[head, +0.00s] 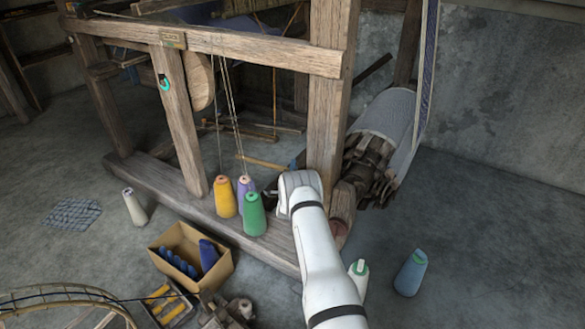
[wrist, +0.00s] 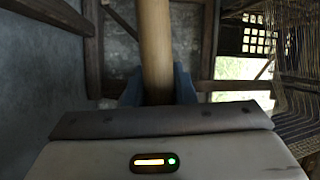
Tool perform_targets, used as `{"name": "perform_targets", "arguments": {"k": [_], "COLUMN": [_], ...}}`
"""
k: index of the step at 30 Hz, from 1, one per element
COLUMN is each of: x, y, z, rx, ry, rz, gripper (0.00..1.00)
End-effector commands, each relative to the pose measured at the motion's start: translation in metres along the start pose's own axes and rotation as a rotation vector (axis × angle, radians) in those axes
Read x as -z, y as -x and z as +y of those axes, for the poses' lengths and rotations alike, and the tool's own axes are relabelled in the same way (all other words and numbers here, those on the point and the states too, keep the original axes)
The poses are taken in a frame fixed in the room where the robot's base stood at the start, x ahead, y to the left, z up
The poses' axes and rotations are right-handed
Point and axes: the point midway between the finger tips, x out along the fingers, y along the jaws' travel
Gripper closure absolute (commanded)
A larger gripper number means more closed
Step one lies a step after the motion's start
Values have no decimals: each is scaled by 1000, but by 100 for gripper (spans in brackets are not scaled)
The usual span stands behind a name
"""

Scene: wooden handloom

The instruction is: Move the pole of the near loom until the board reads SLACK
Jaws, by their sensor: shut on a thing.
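A pale round wooden pole (wrist: 155,45) runs up the wrist view, between the two blue fingers of my gripper (wrist: 158,88), which are shut on it. In the head view my white wrist hides most of my gripper; a bit of blue finger shows beside the loom's thick front post. A short yellowish stick (head: 261,162) ends near that finger and looks like the same pole. The near wooden loom (head: 250,50) fills the upper middle.
Yellow (head: 225,198), purple and green (head: 254,215) thread cones stand on the loom's base beam, left of my arm. A cardboard box (head: 183,262) of blue spools is on the floor. White (head: 358,275) and blue (head: 411,273) cones stand to the right. The right floor is mostly clear.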

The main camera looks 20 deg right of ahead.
Motion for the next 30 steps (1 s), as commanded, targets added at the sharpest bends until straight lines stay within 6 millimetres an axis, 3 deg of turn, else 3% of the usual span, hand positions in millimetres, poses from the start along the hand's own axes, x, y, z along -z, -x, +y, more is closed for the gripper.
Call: {"name": "perform_targets", "arguments": {"k": [8,17,30], "x": [0,-1,-1], "y": [0,3,67], "z": [0,0,-2], "rx": [1,-1,-3], "ry": [0,0,1], "rz": [1,0,0], "gripper": [56,55,55]}}
